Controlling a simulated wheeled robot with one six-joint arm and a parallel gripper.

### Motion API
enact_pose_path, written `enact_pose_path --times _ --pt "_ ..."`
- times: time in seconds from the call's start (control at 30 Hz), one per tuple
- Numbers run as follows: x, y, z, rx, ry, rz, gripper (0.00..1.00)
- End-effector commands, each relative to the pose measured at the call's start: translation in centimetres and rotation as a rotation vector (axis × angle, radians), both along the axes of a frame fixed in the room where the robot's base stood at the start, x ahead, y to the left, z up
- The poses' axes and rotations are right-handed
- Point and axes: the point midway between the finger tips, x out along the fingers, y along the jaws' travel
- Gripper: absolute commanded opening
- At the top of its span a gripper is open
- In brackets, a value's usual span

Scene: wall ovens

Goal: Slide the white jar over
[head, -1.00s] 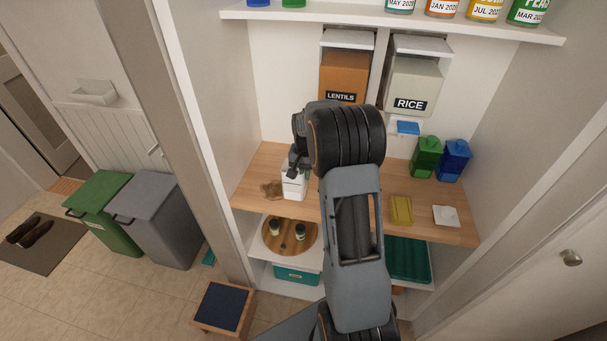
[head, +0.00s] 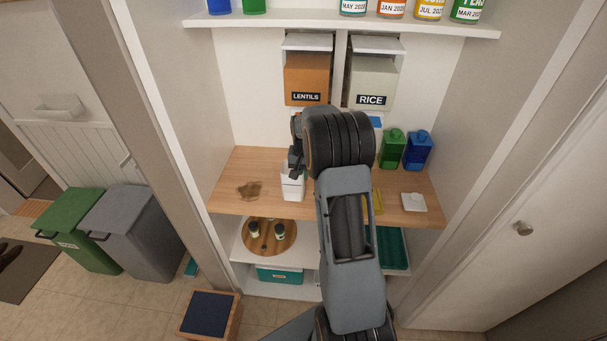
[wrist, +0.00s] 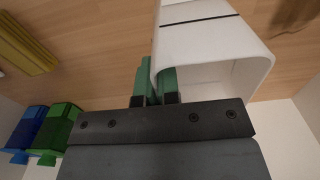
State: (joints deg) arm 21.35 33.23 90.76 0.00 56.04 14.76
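The white jar (head: 292,188) stands on the wooden counter (head: 226,198), left of my arm. In the wrist view the white jar (wrist: 214,45) shows its open mouth and a dark line across its side. My gripper (head: 295,168) is at the top of the jar. In the wrist view the green fingertips of my gripper (wrist: 156,82) are close together at the jar's rim, one outside the wall and one at the mouth side. They appear shut on the wall. The contact itself is partly hidden.
A brown stain (head: 250,190) lies on the counter left of the jar. A yellow sponge (head: 378,202), partly behind my arm, and a white square item (head: 413,202) lie to the right. Green (head: 392,149) and blue (head: 418,150) canisters stand at the back right.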

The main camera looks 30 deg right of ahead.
Motion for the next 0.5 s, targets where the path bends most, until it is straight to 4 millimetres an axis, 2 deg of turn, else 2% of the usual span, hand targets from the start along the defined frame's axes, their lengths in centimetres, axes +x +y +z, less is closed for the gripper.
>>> enact_pose_path --times 0.33,0.5 --pt "0.07 0.01 0.05 -0.001 -0.001 0.002 0.0" --pt "0.05 -0.01 0.04 -0.001 -0.001 0.002 0.17"
